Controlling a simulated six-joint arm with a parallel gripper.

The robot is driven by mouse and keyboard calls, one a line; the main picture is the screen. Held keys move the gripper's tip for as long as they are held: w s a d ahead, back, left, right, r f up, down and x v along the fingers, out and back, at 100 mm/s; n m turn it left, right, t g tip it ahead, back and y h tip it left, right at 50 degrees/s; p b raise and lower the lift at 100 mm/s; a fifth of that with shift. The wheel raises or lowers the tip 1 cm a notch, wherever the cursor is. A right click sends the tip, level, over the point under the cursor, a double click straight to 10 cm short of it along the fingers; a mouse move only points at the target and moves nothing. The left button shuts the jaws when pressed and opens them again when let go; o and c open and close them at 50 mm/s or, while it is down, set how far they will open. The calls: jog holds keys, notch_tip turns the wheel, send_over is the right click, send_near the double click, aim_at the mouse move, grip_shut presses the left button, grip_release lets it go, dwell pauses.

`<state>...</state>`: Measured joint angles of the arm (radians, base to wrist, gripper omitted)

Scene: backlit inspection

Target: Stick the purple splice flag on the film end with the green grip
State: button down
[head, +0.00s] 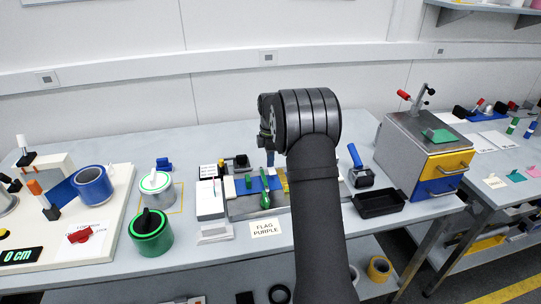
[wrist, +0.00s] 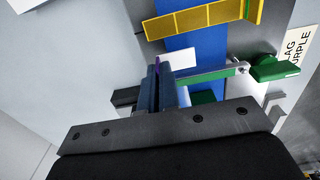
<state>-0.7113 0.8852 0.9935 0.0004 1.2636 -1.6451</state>
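In the wrist view my gripper (wrist: 158,88) is shut on the purple splice flag (wrist: 157,66), which shows only as a thin purple edge between the fingertips. A blue film strip (wrist: 202,45) lies beside and beyond the fingers. A green grip (wrist: 276,68) sits at the right end of a bar crossing the film, with more green below it. In the head view the green grip (head: 265,200) is at the front of the splicing block, and the blue film (head: 255,184) shows on it. My gripper (head: 270,158) is over the block's back, partly hidden by my arm; the flag cannot be made out there.
A yellow toothed bar (wrist: 195,18) crosses the film. A card reading FLAG PURPLE (head: 265,228) lies in front of the block.

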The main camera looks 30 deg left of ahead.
jog(key=shift+f, duration=0.45)
dwell(0.5)
jog(key=shift+f, duration=0.75)
jog(key=c, duration=1.6)
grip_release()
notch_tip(320, 180, up, 17)
jog(key=shift+r, duration=0.2)
